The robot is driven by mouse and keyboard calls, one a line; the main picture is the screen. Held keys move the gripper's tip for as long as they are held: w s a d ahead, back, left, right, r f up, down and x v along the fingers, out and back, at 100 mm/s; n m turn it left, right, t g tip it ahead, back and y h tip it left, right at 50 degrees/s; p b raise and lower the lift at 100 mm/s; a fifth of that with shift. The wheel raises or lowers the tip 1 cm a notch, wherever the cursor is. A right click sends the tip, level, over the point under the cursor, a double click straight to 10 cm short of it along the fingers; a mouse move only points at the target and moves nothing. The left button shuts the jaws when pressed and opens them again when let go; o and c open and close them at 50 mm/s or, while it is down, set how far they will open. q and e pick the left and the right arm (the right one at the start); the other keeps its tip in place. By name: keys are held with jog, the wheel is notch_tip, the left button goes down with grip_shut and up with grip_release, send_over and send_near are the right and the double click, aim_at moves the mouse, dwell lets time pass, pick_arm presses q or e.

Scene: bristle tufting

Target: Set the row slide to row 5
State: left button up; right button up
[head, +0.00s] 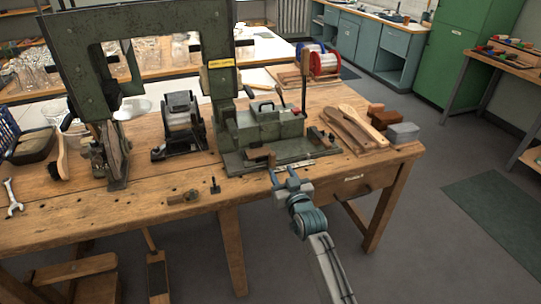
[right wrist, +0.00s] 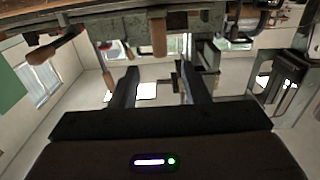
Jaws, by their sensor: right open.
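The green tufting machine (head: 270,125) stands on the wooden bench. A flat base plate with a pale marked strip (head: 296,164) runs along its front; the row numbers are too small to read, so I cannot tell which row the slide is at. A short wooden handle (head: 258,153) sticks out at the front of the machine. My right gripper (head: 287,174) is open and empty at the bench's front edge, just in front of the strip. In the right wrist view, a wooden handle (right wrist: 159,37) lies ahead of the open fingers (right wrist: 157,76), apart from them. My left gripper is not seen.
Wooden brush blanks (head: 350,128) and a grey block (head: 403,132) lie right of the machine. A tall thin lever (head: 304,80) rises at its right side. The floor in front is clear.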

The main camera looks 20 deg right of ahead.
aim_at(273, 158)
jog(key=w, duration=0.9)
jog(key=shift+w+a+p, duration=0.1)
jog(key=shift+a+p, duration=0.05)
jog(key=shift+p, duration=0.2)
jog(key=shift+w, duration=0.1)
jog(key=shift+f, duration=0.1)
jog(key=c, duration=0.6)
grip_shut()
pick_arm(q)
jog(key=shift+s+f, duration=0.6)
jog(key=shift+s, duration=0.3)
